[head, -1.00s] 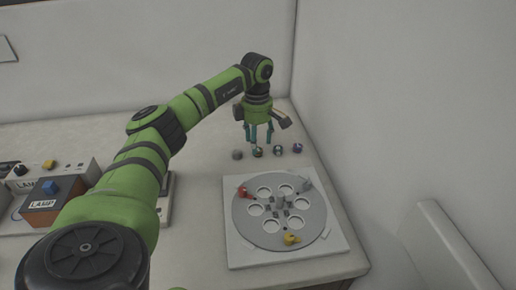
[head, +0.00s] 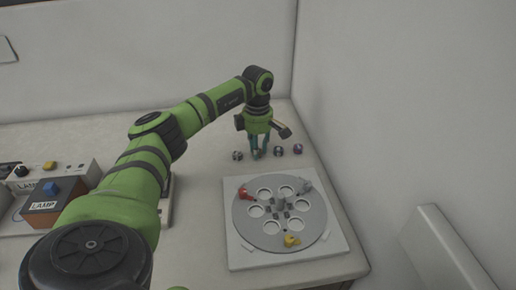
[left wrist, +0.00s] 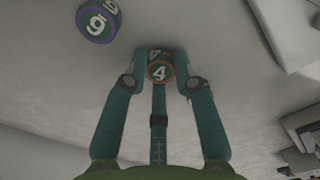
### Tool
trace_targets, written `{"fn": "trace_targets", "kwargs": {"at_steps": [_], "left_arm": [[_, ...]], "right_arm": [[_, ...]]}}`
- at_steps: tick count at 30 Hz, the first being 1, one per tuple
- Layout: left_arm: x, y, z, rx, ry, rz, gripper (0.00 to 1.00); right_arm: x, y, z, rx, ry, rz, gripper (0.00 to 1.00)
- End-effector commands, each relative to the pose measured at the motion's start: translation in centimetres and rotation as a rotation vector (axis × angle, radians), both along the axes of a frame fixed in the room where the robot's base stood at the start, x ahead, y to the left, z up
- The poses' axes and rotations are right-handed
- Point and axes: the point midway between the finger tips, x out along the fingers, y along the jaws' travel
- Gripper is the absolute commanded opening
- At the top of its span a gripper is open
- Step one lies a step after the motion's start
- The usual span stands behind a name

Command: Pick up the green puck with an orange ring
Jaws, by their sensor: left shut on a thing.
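The green puck with an orange ring (left wrist: 160,72) shows in the left wrist view, with a white 4 on its face. It sits between the teal fingertips of my left gripper, which is shut on it. In the head view my left gripper (head: 258,152) is low at the row of pucks on the table, and its fingers mostly hide the held puck. My right gripper is not in view.
Other small pucks stand beside the gripper: one on the left (head: 237,155) and two on the right (head: 278,150), (head: 298,148). A grey round plate with holes (head: 243,228) lies in front, carrying red, yellow and grey parts. A LAMP box (head: 42,206) stands left. A wall bounds the right.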

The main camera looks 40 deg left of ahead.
Motion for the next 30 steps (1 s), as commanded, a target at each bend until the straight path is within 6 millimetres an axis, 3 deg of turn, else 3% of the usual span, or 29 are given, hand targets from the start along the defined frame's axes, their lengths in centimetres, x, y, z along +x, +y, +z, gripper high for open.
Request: {"fn": "trace_targets", "kwargs": {"at_steps": [5, 11, 24, 30], "left_arm": [[0.0, 0.0, 0.8, 0.001, -0.001, 0.000, 0.06], [0.2, 0.0, 3.9, 0.000, -0.006, -0.001, 0.06], [-1.3, -9.1, 9.4, 0.000, -0.004, -0.006, 0.06], [-1.7, -11.1, 10.7, -0.001, -0.001, -0.002, 0.06]], "right_arm": [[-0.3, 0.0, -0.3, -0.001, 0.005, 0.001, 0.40], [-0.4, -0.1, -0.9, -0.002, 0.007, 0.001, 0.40], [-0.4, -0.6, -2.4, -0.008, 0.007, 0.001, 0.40], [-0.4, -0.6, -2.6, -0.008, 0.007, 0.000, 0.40]]}}
